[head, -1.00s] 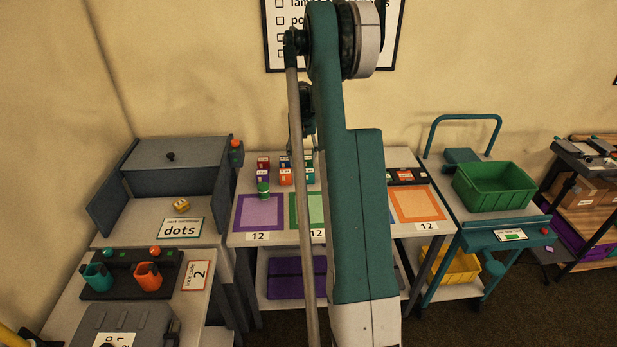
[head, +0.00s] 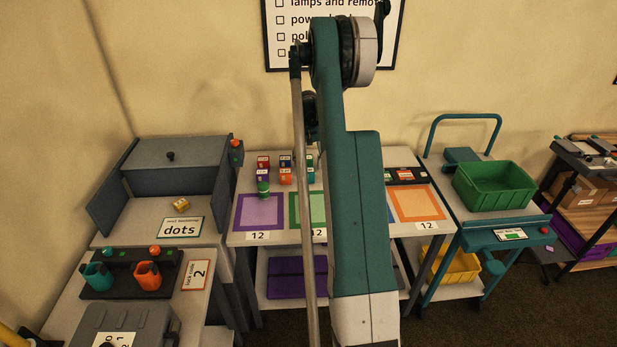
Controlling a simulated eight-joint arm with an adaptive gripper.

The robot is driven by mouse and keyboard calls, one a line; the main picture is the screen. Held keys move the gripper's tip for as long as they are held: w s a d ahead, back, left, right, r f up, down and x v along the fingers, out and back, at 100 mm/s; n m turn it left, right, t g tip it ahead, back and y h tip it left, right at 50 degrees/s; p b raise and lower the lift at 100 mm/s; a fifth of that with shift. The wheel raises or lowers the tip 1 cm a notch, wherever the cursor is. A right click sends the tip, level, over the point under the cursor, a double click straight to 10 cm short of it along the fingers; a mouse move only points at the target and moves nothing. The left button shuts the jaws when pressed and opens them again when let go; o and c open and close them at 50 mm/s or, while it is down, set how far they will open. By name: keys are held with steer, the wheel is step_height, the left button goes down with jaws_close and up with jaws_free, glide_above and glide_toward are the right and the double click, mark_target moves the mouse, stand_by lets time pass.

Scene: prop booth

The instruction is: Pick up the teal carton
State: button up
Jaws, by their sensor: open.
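Several small cartons stand in two rows at the back of the middle table. A teal-green carton (head: 310,161) is at the right end of the back row, partly hidden by my arm and its thin rod. To its left are a blue carton (head: 285,161) and a red carton (head: 263,162). In front are a purple carton (head: 263,176) and an orange carton (head: 285,177). My arm rises across the middle of the view and bends over at the top. My gripper is hidden behind the arm, so its place relative to the teal carton cannot be seen.
A green round object (head: 263,189) stands at the purple mat (head: 260,212). An orange mat (head: 416,203) lies at right, with a dark tray (head: 405,175) behind. A green bin (head: 494,187) sits on a cart. A grey open box (head: 180,155) stands at left.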

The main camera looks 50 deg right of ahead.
mark_target(309, 170)
steer(key=shift+f, duration=0.25)
steer(key=shift+s+f+b, duration=0.15)
steer(key=shift+f+b, duration=0.2)
steer(key=shift+f, duration=2.25)
steer(key=c, duration=1)
